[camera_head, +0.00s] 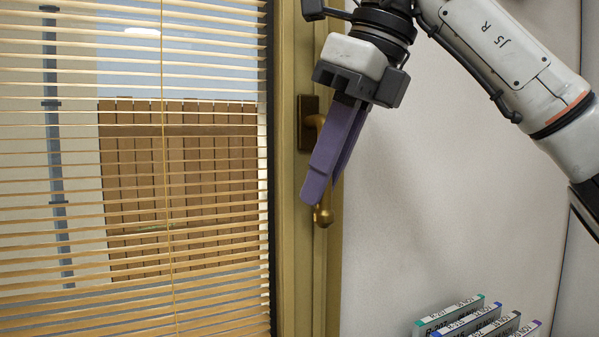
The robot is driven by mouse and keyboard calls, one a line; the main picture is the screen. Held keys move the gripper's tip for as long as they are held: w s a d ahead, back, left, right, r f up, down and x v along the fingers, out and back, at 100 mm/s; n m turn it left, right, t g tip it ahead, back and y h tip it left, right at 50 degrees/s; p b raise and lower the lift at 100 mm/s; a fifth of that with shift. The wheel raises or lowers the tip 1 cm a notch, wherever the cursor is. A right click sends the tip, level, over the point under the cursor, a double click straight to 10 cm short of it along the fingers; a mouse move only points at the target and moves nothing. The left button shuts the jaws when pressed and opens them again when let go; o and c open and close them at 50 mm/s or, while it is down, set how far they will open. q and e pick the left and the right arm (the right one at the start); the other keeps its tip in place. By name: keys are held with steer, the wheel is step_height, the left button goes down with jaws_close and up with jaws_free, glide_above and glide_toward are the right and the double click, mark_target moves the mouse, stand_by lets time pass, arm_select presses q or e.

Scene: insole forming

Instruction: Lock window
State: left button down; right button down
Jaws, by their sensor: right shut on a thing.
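The window (297,250) has a yellowish frame down the middle of the view. A brass handle (323,216) hangs from a dark backplate (304,122) on this frame, its rounded end pointing down. My right gripper (322,185) reaches in from the upper right with purple fingers over the handle. The fingers are shut on the handle and hide most of its shaft. My left gripper is not in view.
Wooden slatted blinds (130,220) cover the pane at left, with a fence visible behind them. A plain pale wall (440,210) lies to the right. Several labelled boxes or binders (478,318) stand at the bottom right.

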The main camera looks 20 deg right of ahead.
steer(key=shift+d+r, duration=0.1)
stand_by(0.3)
steer(key=c, duration=1.7)
jaws_free()
steer(key=shift+r, duration=0.35)
steer(key=v, duration=0.9)
steer(key=shift+s+d+r+p, duration=0.1)
steer(key=shift+s+r+p, duration=0.1)
steer(key=shift+p, duration=0.1)
